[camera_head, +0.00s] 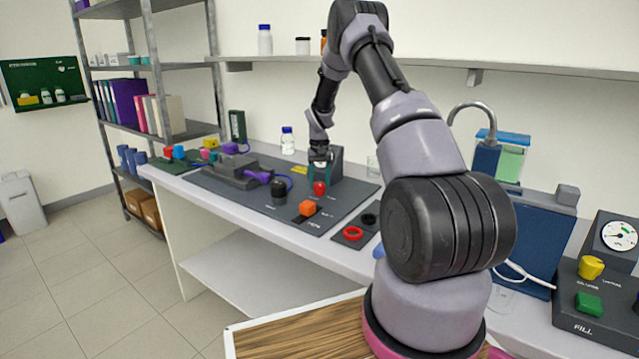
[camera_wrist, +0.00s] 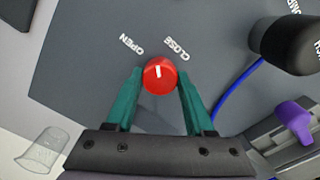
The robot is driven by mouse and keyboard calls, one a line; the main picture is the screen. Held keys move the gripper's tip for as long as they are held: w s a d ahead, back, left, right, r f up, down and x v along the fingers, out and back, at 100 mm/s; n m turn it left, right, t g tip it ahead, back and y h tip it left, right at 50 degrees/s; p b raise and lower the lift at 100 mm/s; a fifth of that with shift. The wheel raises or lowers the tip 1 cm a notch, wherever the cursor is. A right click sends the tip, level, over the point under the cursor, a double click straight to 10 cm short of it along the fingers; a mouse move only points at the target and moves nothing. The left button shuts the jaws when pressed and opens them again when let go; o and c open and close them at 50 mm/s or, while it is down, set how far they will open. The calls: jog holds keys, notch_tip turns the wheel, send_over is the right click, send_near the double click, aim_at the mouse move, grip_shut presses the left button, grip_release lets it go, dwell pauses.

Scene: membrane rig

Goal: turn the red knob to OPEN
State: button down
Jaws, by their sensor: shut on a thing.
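The red knob (camera_wrist: 160,76) sits on a dark grey panel in the wrist view. Its white mark points up in the picture, between the printed words OPEN (camera_wrist: 131,43) on the left and CLOSE (camera_wrist: 177,48) on the right. My gripper (camera_wrist: 160,84) has one teal finger on each side of the knob and is shut on it. In the head view my gripper (camera_head: 320,175) reaches down at the back of the bench panel, with the red knob (camera_head: 319,188) at its fingertips. The mark is too small to read there.
A black knob (camera_wrist: 285,44) and a blue cable (camera_wrist: 236,90) lie right of the knob in the wrist view, with a purple lever (camera_wrist: 293,123) below. A clear cup (camera_wrist: 43,150) is at lower left.

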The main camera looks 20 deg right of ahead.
aim_at(320, 184)
jog(key=n, duration=0.4)
jog(key=shift+n, duration=2.2)
jog(key=shift+c, duration=1.3)
grip_release()
notch_tip(320, 184, up, 11)
jog(key=shift+f, duration=0.1)
